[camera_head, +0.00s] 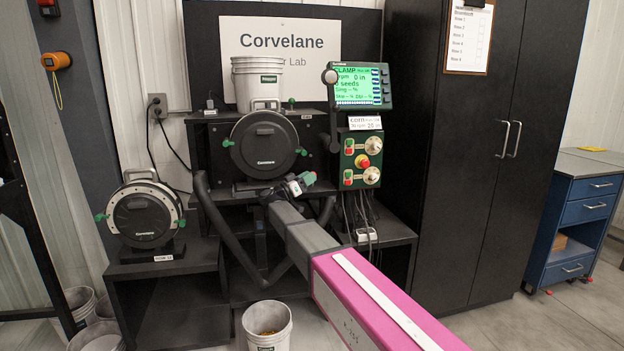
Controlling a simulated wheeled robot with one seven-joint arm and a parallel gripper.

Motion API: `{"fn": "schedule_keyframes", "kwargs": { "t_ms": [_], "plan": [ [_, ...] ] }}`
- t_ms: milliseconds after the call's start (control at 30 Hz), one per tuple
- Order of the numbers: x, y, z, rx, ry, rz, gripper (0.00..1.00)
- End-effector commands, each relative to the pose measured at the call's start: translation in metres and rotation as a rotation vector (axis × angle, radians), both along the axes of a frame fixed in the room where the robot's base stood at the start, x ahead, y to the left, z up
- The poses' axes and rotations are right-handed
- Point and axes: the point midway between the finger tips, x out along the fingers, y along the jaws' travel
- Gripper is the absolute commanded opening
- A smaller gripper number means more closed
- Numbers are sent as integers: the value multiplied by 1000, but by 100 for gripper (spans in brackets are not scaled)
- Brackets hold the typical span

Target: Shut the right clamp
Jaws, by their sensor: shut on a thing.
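The black round seed meter (264,146) stands upright on the middle stand. Its left clamp (227,142) shows as a small green lever at the meter's left edge. The right clamp (301,151) shows green at the meter's right edge. My gripper (301,183) is at the meter's lower right, at the end of my pink and grey arm. The fingers hide the exact grip, and I cannot tell how far the clamp is turned. The green monitor (361,86) shows the word CLAMP.
A second meter (144,216) stands on a lower black stand at the left. A control box (361,160) with knobs and a red button is right of my gripper. A white bucket (257,84) stands above the meter, another bucket (267,328) on the floor below.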

Motion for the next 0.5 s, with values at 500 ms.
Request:
{"fn": "schedule_keyframes", "kwargs": {
  "t_ms": [500],
  "plan": [
    [9,15,2,-9,1,16,0]
  ]
}}
